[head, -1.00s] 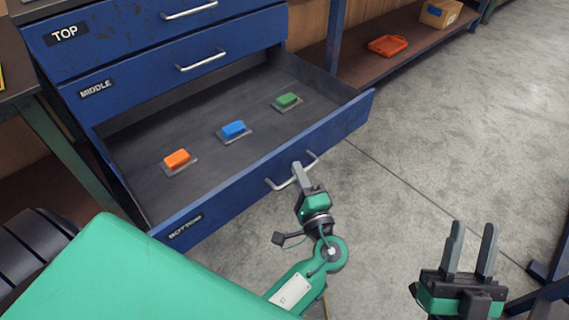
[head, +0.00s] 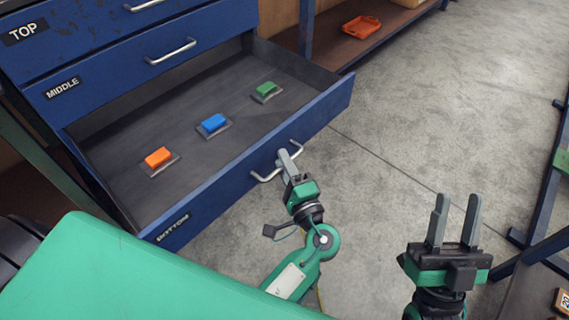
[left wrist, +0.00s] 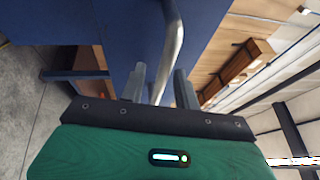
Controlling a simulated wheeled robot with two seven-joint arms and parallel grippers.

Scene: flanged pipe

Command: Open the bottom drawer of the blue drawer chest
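The blue drawer chest stands at the left of the head view. Its bottom drawer (head: 215,200), labelled BOTTOM, is pulled far out. Its top and middle drawers (head: 150,75) are shut. My left gripper (head: 287,160) is at the bottom drawer's bar handle (head: 264,178). In the left wrist view the handle (left wrist: 172,45) runs between the two fingers (left wrist: 158,88), with small gaps beside it, so the fingers look open around it. My right gripper (head: 455,220) is open and empty, upright over the floor at the lower right.
Orange (head: 158,157), blue (head: 213,123) and green (head: 265,89) blocks on small grey plates lie in the open drawer. An orange tray (head: 361,27) sits on a low shelf behind. Bare floor (head: 430,110) lies right of the chest; a blue frame (head: 548,190) stands at the right edge.

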